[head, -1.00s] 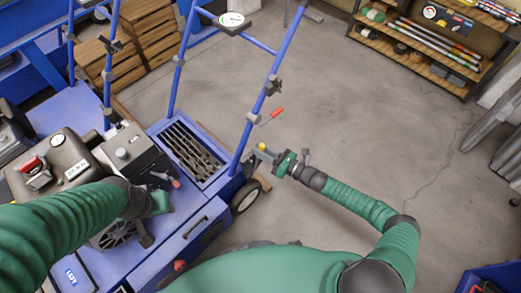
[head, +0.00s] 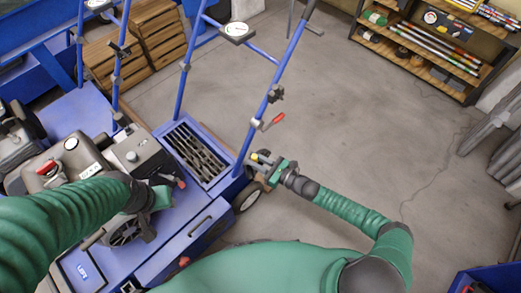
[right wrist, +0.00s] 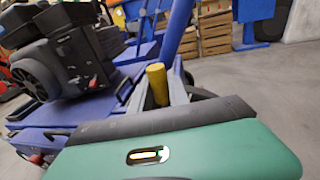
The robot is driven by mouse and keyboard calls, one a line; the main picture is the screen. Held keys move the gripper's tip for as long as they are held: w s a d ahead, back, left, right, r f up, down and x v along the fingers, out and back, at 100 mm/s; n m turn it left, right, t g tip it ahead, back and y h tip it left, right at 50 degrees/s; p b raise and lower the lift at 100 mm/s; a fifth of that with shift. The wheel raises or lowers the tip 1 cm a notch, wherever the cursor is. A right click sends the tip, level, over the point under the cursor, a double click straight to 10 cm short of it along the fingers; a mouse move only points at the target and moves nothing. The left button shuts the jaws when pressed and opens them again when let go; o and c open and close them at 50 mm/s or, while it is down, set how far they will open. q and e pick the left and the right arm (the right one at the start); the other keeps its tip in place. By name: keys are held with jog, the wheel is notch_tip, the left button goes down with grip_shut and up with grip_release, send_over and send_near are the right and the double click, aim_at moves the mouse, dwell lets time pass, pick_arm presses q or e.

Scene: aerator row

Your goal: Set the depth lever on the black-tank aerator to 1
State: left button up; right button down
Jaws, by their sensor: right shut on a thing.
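The near blue aerator carries an engine with a dark, near-black tank (head: 48,178) at the left of the head view. A yellow knob (head: 254,157) is at its right side, beside the handle post and above the wheel; it also shows in the right wrist view (right wrist: 156,84). My right gripper (head: 262,161) is shut on this yellow-knobbed lever, with the knob showing at its grey fingers. The lever's shaft and any scale marks are hidden or too small to read. My left gripper (head: 160,197) is over the engine deck; its fingers are unclear.
A red-gripped lever (head: 273,121) sits higher on the blue handle. A wheel (head: 249,196) is below my right gripper. Another blue machine and wooden crates (head: 118,62) are at the back left. Shelves (head: 424,45) stand at the back right. The floor between is clear.

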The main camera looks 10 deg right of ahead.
jog(key=shift+s+a, duration=0.2)
jog(key=shift+a, duration=0.05)
jog(key=shift+n, duration=0.3)
jog(key=c, duration=1.3)
grip_release()
pick_arm(q)
jog(key=shift+r, duration=0.25)
pick_arm(e)
jog(key=shift+o, duration=0.2)
jog(key=shift+s+d, duration=0.1)
jog(key=shift+d, duration=0.05)
pick_arm(q)
jog(key=p+v, duration=0.2)
jog(key=w+p+v, duration=0.1)
jog(key=p+v, duration=0.1)
jog(key=shift+s+r, duration=0.1)
jog(key=shift+r, duration=0.05)
pick_arm(e)
jog(key=v, duration=1.6)
jog(key=shift+s, duration=0.25)
